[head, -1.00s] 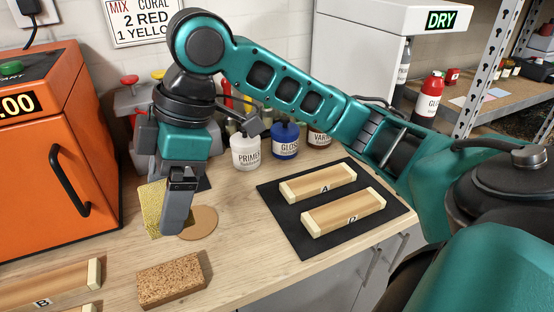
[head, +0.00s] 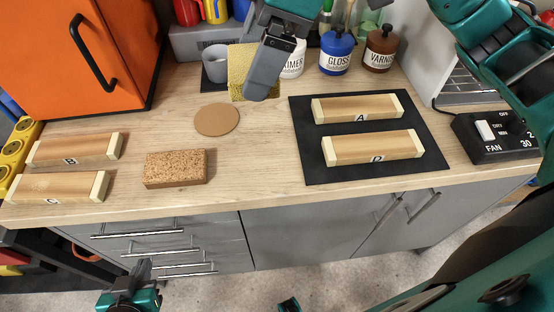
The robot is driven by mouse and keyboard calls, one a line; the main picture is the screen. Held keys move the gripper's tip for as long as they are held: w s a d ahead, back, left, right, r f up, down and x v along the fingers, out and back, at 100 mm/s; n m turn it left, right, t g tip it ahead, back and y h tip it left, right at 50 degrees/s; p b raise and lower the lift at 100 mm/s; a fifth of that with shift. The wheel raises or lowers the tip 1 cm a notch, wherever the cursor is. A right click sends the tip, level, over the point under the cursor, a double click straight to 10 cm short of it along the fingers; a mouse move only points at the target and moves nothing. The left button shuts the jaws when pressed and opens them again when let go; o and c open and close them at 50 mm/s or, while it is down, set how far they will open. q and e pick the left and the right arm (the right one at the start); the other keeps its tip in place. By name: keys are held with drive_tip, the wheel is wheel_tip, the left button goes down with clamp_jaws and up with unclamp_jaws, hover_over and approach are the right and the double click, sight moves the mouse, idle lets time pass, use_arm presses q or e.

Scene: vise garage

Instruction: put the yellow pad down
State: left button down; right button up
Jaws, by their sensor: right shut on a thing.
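The yellow pad (head: 238,70) is a thin, textured sheet held upright in my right gripper (head: 264,88), at the back middle of the bench. The gripper is shut on it and covers its right side. The pad is just behind and right of a round brown cork disc (head: 217,120). Whether its lower edge touches the bench is hard to tell. My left gripper (head: 140,272) shows only in part at the bottom edge, low in front of the drawers. Its jaws cannot be made out.
A cork block (head: 176,168) stands near the front edge. Wooden pieces B (head: 75,149) and C (head: 58,187) lie at left. A black mat (head: 373,175) holds pieces A and D. A grey cup (head: 215,64) and paint jars (head: 337,52) stand behind. A fan switch box (head: 497,133) is at right.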

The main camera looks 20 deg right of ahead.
drive_tip(key=shift+f, duration=0.35)
wheel_tip(320, 180, down, 15)
drive_tip(key=b, duration=0.4)
drive_tip(key=shift+r, duration=0.15)
wheel_tip(320, 180, down, 4)
drive_tip(key=shift+f+b, duration=0.25)
drive_tip(key=shift+b, duration=0.3)
drive_tip(key=shift+f, duration=0.1)
drive_tip(key=o, duration=0.7)
drive_tip(key=shift+f, duration=0.1)
drive_tip(key=shift+c, duration=0.2)
drive_tip(key=p+v, duration=0.3)
drive_tip(key=v, duration=0.9)
drive_tip(key=shift+r, duration=0.25)
